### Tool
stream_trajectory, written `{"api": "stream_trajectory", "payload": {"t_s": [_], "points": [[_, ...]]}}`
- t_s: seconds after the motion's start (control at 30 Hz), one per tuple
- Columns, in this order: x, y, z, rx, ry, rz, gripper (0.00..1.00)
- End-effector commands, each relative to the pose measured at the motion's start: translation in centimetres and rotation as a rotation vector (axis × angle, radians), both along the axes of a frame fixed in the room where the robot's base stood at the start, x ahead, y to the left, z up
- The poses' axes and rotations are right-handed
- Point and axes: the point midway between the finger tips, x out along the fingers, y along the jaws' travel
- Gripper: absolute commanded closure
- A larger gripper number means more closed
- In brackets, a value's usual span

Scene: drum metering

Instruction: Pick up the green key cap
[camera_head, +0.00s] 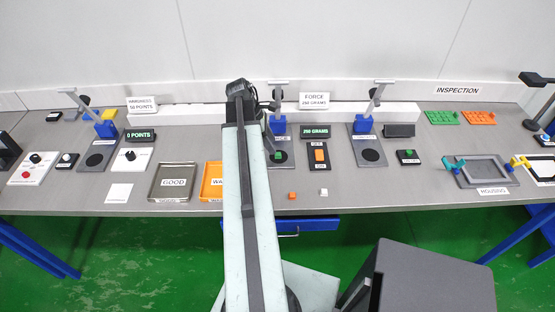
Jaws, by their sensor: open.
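A small green key cap (277,155) sits on the dark pad of the force station, just right of my arm. My gripper (269,106) is at the far end of my arm, near the blue force stand and behind the green cap. It is small, dark and partly hidden by the arm, and holds nothing that I can see. An orange cap (291,195) and a white cap (323,191) lie loose near the table's front edge.
The blue force stand (278,125) rises behind the green cap. An orange switch (320,155) stands to its right. The GOOD tray (152,190) and an orange tray (206,192) lie left. The front middle-right table is clear.

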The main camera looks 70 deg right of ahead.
Motion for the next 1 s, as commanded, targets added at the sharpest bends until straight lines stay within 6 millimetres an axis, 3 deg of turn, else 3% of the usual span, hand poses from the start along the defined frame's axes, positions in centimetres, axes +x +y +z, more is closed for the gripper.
{"api": "stream_trajectory", "payload": {"t_s": [0.33, 0.6, 0.8, 1.0], "points": [[-1.4, -0.5, -4.7, 0.0, 0.0, 0.0, 0.51], [-1.7, -0.6, -4.6, 0.0, -0.001, 0.001, 0.51], [-1.6, -0.6, -4.6, 0.0, -0.001, 0.001, 1.0], [-1.6, -0.6, -4.6, -0.001, 0.0, 0.001, 1.0]]}}
